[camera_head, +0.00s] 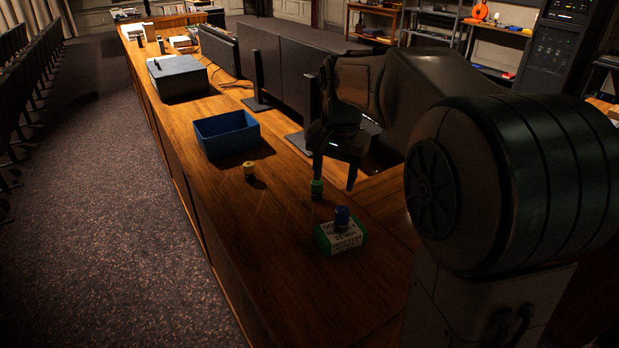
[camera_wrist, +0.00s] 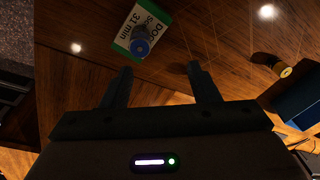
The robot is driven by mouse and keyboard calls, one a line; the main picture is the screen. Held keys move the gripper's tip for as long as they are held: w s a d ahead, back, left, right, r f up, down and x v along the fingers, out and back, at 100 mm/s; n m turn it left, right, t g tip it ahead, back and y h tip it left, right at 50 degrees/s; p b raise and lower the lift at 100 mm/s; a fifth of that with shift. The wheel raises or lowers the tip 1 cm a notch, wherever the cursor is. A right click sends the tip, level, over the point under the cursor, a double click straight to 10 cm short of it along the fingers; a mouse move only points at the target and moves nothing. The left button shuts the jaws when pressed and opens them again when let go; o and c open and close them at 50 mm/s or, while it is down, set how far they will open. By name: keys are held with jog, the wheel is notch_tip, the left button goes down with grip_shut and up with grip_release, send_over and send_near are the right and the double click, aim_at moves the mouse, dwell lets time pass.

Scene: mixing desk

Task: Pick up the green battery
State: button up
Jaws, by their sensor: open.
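I cannot tell whether the finger touches the battery. In the wrist view my gripper (camera_wrist: 160,72) also shows its two fingers spread. I cannot make out the green battery in that view.
A blue battery (camera_head: 342,216) stands on a green and white box (camera_head: 345,240) nearer the camera. A yellow battery (camera_head: 249,169) stands to the left. Behind it is an open blue bin (camera_head: 227,143). Monitors (camera_head: 285,70) line the desk's right side. The front left desk top is clear.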

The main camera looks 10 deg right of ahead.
aim_at(317, 188)
jog(key=w+f+m+g+p, duration=0.15)
jog(key=w+m, duration=0.45)
jog(key=w, duration=0.9)
notch_tip(317, 188, down, 9)
jog(key=shift+r, duration=0.2)
jog(key=shift+w+a+f+p, duration=0.1)
jog(key=shift+f+p, duration=0.3)
jog(key=shift+f, duration=1)
jog(key=shift+w+a+f+p, duration=0.1)
jog(key=shift+f+p, duration=0.25)
jog(key=shift+f, duration=1)
jog(key=c, duration=1.1)
jog(key=shift+r, duration=0.15)
jog(key=shift+c, duration=0.2)
